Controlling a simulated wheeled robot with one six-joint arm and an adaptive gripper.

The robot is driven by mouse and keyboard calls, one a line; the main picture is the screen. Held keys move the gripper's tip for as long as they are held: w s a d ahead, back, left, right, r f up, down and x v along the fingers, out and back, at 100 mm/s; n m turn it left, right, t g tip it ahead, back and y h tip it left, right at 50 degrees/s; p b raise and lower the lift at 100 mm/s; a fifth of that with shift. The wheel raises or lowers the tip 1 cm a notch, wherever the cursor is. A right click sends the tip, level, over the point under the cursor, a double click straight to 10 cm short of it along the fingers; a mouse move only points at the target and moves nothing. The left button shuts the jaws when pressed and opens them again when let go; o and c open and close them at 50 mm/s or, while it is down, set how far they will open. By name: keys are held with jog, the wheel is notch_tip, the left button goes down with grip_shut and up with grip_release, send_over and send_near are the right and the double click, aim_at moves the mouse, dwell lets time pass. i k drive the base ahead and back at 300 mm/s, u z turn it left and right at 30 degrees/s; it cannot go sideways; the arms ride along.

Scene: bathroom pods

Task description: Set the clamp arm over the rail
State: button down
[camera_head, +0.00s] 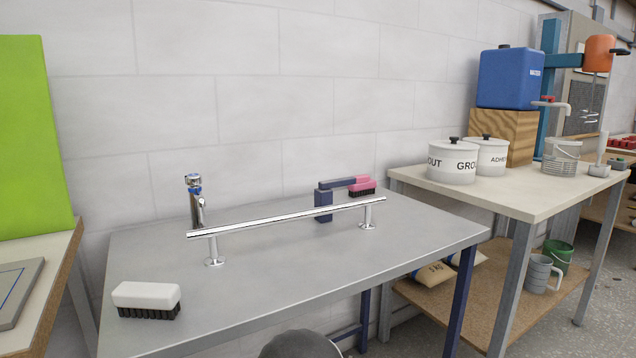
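The rail (280,217) is a straight chrome bar on two short posts with round feet, standing across the grey table. Behind it stands a dark navy clamp post (323,206), upright near the rail's right half. The clamp arm (340,183) is a greyish-navy bar at the top of this post, pointing right and roughly level. It appears to lie behind the rail and not across it. Its far end meets the pink brush in the picture; whether they touch I cannot tell. My gripper is not in view; only a dark rounded part, probably mine, shows at the bottom edge.
A white brush (146,298) lies at the table's front left, a chrome tap (195,202) stands behind the rail's left end, and a pink brush (362,186) lies at the back. The grey table (300,285) is clear in front of the rail. A bench (530,200) holds pots at right.

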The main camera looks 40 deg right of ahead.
aim_at(362, 178)
jog(key=u, duration=1.95)
jog(key=k, duration=1.3)
jog(key=z, duration=2.05)
jog(key=i, duration=0.75)
jog(key=z, duration=0.05)
